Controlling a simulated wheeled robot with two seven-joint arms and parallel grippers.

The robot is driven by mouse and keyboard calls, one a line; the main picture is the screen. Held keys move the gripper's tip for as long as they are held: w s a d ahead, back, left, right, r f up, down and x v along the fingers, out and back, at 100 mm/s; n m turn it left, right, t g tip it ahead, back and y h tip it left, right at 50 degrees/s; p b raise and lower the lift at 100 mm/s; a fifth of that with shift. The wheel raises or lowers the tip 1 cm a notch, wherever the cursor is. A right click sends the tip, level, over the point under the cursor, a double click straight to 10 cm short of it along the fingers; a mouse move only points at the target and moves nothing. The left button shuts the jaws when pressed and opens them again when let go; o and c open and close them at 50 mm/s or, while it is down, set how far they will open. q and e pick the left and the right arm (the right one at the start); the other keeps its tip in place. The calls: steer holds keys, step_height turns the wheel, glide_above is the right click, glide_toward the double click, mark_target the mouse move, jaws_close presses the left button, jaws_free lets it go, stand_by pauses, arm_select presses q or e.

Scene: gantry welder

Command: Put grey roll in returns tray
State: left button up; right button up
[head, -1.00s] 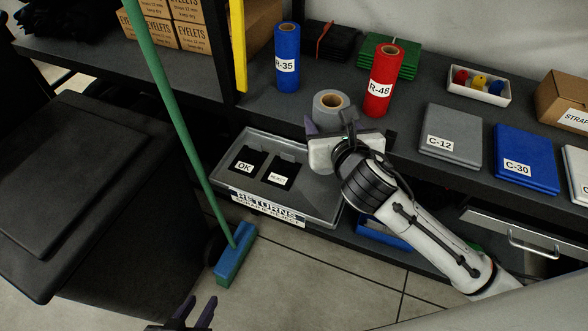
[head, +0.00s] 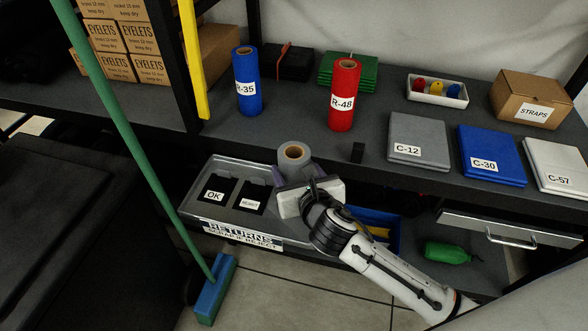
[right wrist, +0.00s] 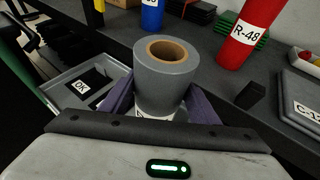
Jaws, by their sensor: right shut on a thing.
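The grey roll (head: 294,158) has a brown core and stands upright between the fingers of my right gripper (head: 294,178). In the right wrist view the grey roll (right wrist: 166,80) fills the space between the purple fingers of the right gripper (right wrist: 160,100), which is shut on it. A white label on the roll is mostly hidden by the gripper. The roll is at the shelf's front edge, beside the right end of the returns tray (head: 196,208). The grey tray sits lower and holds two black pockets marked OK and REJECT. My left gripper is not in view.
A blue roll R-35 (head: 247,85) and a red roll R-48 (head: 343,95) stand on the shelf behind. A small black block (head: 357,152) lies at the shelf edge. A green broom (head: 211,290) leans left of the tray. Folded sheets, including C-12 (head: 418,138), lie to the right.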

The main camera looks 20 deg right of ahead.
steer(key=o, duration=1.4)
steer(key=shift+f, duration=0.1)
steer(key=shift+o, duration=0.2)
steer(key=shift+s+r, duration=0.15)
steer(key=shift+r, duration=0.05)
steer(key=d+p+v, duration=0.1)
steer(key=p+v, duration=0.1)
steer(key=v, duration=0.9)
steer(key=s+f+m+g+y, duration=0.1)
steer(key=s+f+m, duration=0.6)
steer(key=m, duration=0.9)
steer(key=s+f+m+g+y, duration=0.2)
steer(key=s+f+m+g, duration=0.2)
steer(key=s+f+m, duration=0.4)
step_height(320, 180, down, 5)
steer(key=m, duration=0.9)
steer(key=shift+s+a, duration=0.25)
steer(key=shift+a, duration=0.1)
